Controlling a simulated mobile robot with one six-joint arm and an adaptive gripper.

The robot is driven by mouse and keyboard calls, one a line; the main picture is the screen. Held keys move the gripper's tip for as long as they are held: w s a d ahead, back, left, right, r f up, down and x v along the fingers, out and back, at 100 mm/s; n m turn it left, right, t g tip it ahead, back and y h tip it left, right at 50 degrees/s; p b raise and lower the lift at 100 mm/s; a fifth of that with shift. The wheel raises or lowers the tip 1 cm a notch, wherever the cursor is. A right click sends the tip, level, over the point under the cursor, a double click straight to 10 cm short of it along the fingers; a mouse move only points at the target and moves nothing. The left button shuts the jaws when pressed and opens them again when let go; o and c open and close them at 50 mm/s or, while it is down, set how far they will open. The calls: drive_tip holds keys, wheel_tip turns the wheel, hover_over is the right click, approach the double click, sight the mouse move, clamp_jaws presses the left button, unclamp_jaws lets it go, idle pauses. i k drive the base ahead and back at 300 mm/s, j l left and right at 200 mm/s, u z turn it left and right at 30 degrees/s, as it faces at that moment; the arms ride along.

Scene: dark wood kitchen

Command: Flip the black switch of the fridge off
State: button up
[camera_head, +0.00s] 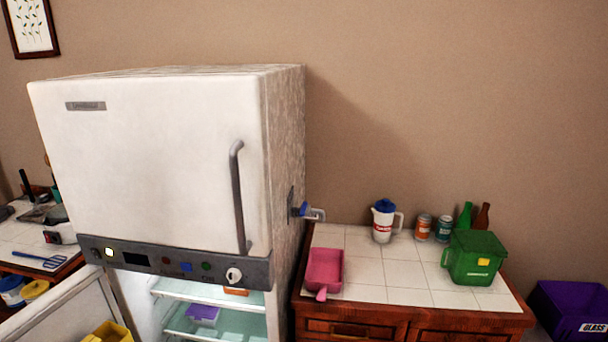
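The white fridge (140,160) stands at left-centre with a dark grey control panel (220,270) below its upper door. The panel carries a lit pale button (109,252), a dark rectangle (135,258), small red (165,261), blue (186,266) and green (206,266) buttons, and a white dial (233,275). I cannot tell which part is the black switch. A dark plate with a blue and grey fitting (302,210) is on the fridge's right side. The upper door, with a grey handle (237,195), is shut. The lower compartment is open. My gripper is not in view.
The open lower door (65,310) juts out at the left. A tiled counter (375,275) on the right holds a pink tray (324,270), a jug (383,222), cans, bottles and a green container (475,258). A purple bin (570,308) stands far right.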

sight(95, 252)
drive_tip(key=u, duration=1.35)
